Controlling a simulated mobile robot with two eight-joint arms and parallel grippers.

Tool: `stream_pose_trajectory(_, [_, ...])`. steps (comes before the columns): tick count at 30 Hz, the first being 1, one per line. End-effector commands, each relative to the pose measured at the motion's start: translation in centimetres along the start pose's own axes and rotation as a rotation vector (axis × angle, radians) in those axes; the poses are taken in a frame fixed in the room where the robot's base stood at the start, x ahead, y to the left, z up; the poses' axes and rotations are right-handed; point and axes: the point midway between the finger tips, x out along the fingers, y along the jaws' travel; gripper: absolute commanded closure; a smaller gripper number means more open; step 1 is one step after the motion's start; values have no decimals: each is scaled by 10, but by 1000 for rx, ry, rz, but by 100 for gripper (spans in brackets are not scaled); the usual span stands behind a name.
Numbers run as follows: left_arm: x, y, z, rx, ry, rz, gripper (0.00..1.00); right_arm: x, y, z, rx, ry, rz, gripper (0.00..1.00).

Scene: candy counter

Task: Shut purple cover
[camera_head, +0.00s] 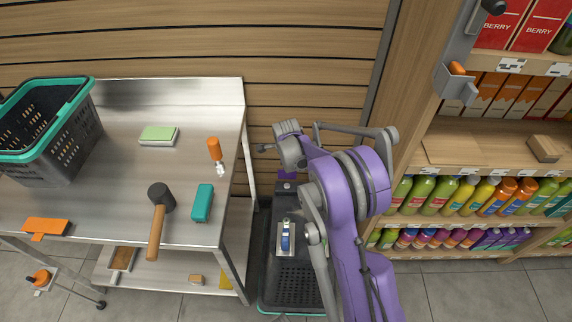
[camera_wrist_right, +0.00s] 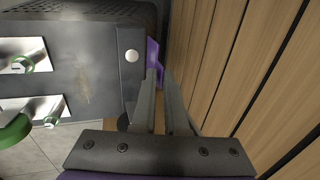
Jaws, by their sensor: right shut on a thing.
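The purple cover (camera_head: 288,173) is a small piece at the far end of a dark case (camera_head: 262,250) between the steel table and the shelves. In the right wrist view the purple cover (camera_wrist_right: 152,56) stands out from the edge of the dark case (camera_wrist_right: 85,75), beside a round silver knob. My right gripper (camera_wrist_right: 157,78) is shut on the purple cover, with its fingertips at the near end of it. In the head view my purple arm hides part of the case, and the right gripper (camera_head: 289,165) points down at the cover. My left gripper is not in view.
A wooden slat wall (camera_wrist_right: 225,60) runs close along the right gripper. The steel table (camera_head: 110,210) at left holds a basket (camera_head: 60,150), mallet (camera_head: 157,215) and brushes. Stocked shelves (camera_head: 480,215) stand at right. Metal plates with green rings (camera_wrist_right: 25,65) sit on the case.

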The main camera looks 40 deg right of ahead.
Motion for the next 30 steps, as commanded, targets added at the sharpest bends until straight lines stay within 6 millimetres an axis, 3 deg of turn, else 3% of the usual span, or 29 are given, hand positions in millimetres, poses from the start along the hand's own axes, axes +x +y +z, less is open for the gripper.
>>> stream_pose_trajectory(11, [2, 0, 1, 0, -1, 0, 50, 0, 2, 0, 0, 0, -27, 100])
stream_pose_trajectory(21, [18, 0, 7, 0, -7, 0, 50, -2, 19, 0, -1, 1, -202, 100])
stream_pose_trajectory(30, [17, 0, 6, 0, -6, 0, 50, -3, 19, 0, 1, 0, -210, 100])
